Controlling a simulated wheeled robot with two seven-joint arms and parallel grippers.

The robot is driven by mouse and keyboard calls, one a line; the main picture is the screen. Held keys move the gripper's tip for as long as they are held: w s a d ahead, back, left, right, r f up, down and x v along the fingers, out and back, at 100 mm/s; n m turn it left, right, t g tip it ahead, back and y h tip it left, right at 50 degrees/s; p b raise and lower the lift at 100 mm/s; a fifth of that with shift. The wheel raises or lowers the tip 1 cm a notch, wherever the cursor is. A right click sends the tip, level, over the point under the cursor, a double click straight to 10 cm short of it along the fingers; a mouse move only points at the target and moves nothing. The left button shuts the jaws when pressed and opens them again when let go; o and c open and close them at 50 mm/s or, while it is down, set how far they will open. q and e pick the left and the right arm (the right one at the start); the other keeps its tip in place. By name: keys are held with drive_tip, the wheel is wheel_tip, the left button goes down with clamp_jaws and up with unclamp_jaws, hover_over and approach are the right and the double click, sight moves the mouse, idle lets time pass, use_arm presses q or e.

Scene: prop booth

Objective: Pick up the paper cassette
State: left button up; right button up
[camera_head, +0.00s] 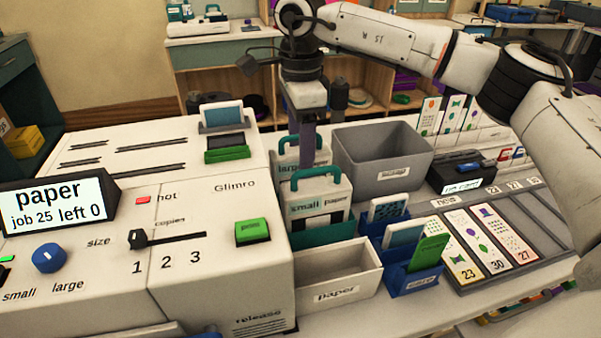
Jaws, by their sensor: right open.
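Two white cassettes with teal handles stand upright, one behind the other, in the middle of the head view. The front cassette (318,209) is labelled "small paper" and stands in a teal holder. The rear cassette (288,171) has a label starting "large" and is partly hidden by the front one and my gripper. My right gripper (313,152) points down over the cassettes, its fingers close to their handles. It is open, with nothing seen held in it. I cannot tell whether its fingers touch a handle. My left gripper is out of view.
A white printer (190,205) fills the left; its display (57,203) reads "paper", "job 25", "left 0". A white "paper" bin (338,272) stands in front of the cassettes. A grey bin (385,158) and blue card holders (412,277) stand to the right, near a card tray (540,232).

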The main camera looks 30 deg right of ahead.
drive_tip(key=shift+f, duration=0.3)
clamp_jaws()
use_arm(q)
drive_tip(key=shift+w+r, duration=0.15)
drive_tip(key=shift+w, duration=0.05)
use_arm(e)
drive_tip(key=shift+r, duration=0.1)
drive_tip(key=shift+r, duration=0.55)
use_arm(q)
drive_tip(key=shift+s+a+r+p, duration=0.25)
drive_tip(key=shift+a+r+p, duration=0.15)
drive_tip(key=shift+p, duration=0.55)
use_arm(e)
wheel_tip(320, 180, up, 17)
